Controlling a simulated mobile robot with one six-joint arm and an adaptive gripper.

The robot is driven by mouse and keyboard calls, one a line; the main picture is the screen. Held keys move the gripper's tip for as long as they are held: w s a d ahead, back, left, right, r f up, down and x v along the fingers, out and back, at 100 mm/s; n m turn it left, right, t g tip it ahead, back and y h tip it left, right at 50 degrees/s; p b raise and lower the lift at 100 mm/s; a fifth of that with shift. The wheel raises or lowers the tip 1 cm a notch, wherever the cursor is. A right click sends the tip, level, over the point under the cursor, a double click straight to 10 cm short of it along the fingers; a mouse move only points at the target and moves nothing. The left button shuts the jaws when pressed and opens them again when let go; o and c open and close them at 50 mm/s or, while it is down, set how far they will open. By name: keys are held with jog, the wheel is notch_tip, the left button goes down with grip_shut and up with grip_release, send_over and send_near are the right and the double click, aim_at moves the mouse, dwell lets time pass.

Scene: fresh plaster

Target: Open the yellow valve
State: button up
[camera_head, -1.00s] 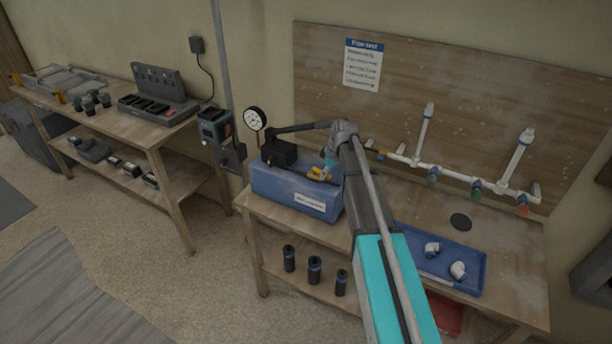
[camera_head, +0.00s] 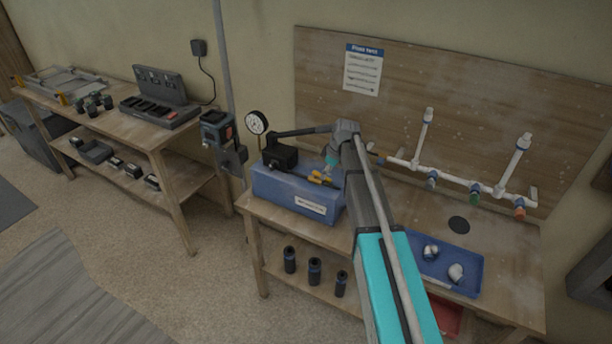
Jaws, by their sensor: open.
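The yellow valve handle (camera_head: 316,176) sits on top of the blue test-pump box (camera_head: 290,193), at its right end, left of my arm. It is small and partly crowded by my wrist, so I cannot tell how its lever is turned. My gripper (camera_head: 327,172) points down just above and beside the yellow handle. It is open, but its fingers are small and partly hidden. I cannot tell whether they touch the handle.
A black pump body (camera_head: 280,156) and round gauge (camera_head: 256,122) stand left of the valve. White pipework (camera_head: 460,178) lies along the board at right. A blue tray (camera_head: 440,285) with white fittings sits on the bench. Black cylinders (camera_head: 315,270) stand on the lower shelf.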

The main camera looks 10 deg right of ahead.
jog(key=w+d+p+v, duration=0.1)
jog(key=p+v, duration=0.7)
jog(key=v, duration=0.1)
jog(key=shift+d+r, duration=0.25)
jog(key=shift+r, duration=0.05)
dwell(0.5)
jog(key=shift+s+p, duration=0.2)
jog(key=shift+p, duration=0.1)
